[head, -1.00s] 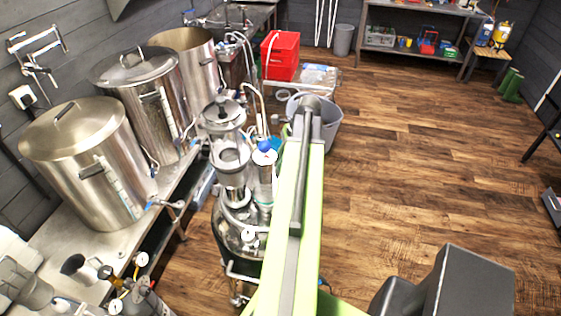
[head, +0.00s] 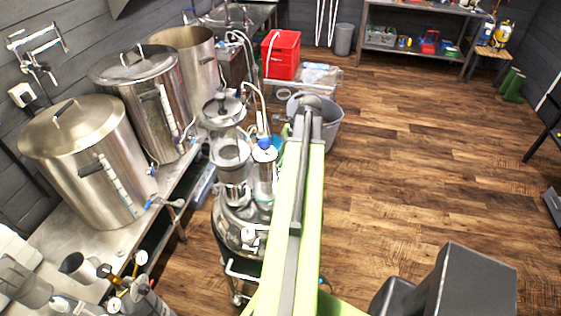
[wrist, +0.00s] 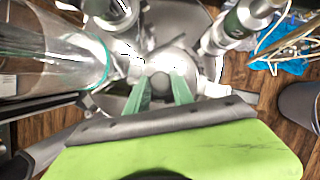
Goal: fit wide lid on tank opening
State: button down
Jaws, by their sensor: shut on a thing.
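In the wrist view my gripper (wrist: 160,90) has its two green fingers closed on a small dark rounded knob (wrist: 160,82). Bright steel shows just beyond the knob, but glare hides whether it is the wide lid's top. In the head view my arm covers the gripper and what it holds. A steel tank (head: 236,232) stands on the floor left of my arm, with a clear glass column (head: 230,153) above it. I cannot clearly make out the tank's opening. A steel pot (head: 183,40) at the back of the bench looks open on top.
Two lidded steel pots (head: 78,150) (head: 133,85) stand on the bench at left. A glass cylinder (wrist: 50,55) and steel fittings (wrist: 245,22) crowd close around my gripper. A grey bucket (head: 333,125) and a red crate (head: 281,55) stand behind. The wooden floor at right is clear.

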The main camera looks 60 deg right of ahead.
jog(key=c, duration=1.4)
grip_release()
jog(key=p+v, duration=1)
jog(key=v, duration=0.1)
jog(key=shift+a, duration=0.1)
